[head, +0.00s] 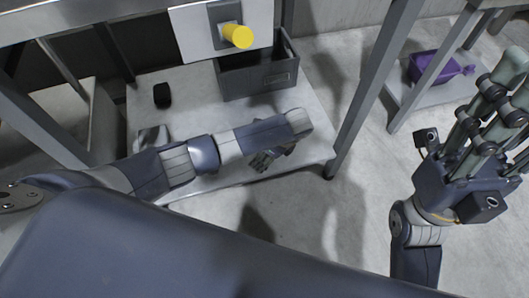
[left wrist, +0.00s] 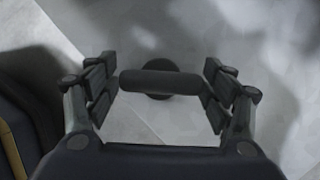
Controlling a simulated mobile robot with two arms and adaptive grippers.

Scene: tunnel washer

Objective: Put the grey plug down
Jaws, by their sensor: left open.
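The grey plug (left wrist: 160,82), a dark bar handle over a round end, shows between the spread fingers of my left gripper (left wrist: 160,90) in the left wrist view. The plug is hidden there. My right gripper (head: 500,105) is at the right, its fingers extended and apart, partly cut off by the picture edge, with nothing seen in it.
The pale low shelf (head: 318,130) carries an open dark bin (head: 260,84) at the back and a small black object (head: 162,95). A yellow knob (head: 237,36) sticks out above. A grey post (head: 375,85) stands at right. A purple container (head: 435,68) is on another shelf.

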